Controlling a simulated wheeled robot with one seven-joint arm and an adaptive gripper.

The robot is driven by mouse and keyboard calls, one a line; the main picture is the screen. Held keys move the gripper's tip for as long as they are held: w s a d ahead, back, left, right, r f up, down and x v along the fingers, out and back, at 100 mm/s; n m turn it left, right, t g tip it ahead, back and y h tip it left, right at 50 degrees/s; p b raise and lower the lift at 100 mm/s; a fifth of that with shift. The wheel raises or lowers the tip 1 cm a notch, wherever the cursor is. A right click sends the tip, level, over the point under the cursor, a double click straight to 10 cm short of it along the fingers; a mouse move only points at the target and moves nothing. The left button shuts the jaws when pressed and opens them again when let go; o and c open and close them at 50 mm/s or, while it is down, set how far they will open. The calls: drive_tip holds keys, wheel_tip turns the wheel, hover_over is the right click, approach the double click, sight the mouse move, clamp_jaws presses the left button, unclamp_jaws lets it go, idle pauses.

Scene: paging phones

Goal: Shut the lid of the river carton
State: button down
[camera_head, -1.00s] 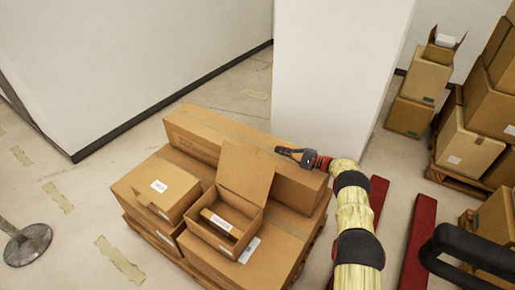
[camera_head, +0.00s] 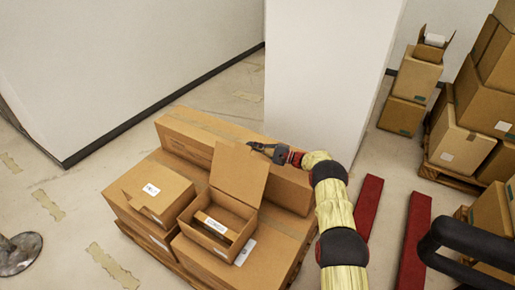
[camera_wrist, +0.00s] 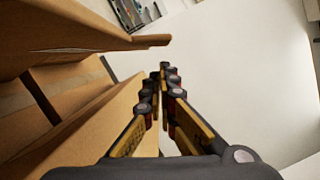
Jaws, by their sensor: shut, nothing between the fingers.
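The open carton (camera_head: 240,243) stands on a larger box, its lid (camera_head: 238,174) raised nearly upright at its back. I take it for the river carton, though no name is readable. Inside lies a small brown item with a white label (camera_head: 214,225). My gripper (camera_head: 252,147) is shut and empty. In the head view its tips appear just above and behind the lid's top edge, near the right corner; I cannot tell whether they touch. In the wrist view the shut fingers (camera_wrist: 163,72) point away, with cardboard surfaces close on their left.
A closed carton with a white label (camera_head: 152,190) stands left of the open one. A long box (camera_head: 290,186) lies behind the lid. A white pillar (camera_head: 330,80) rises beyond it. Stacked boxes (camera_head: 470,140) and red floor beams (camera_head: 414,235) are at the right.

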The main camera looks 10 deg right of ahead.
drive_tip(key=shift+s+a+r, duration=0.15)
drive_tip(key=shift+s+a, duration=0.35)
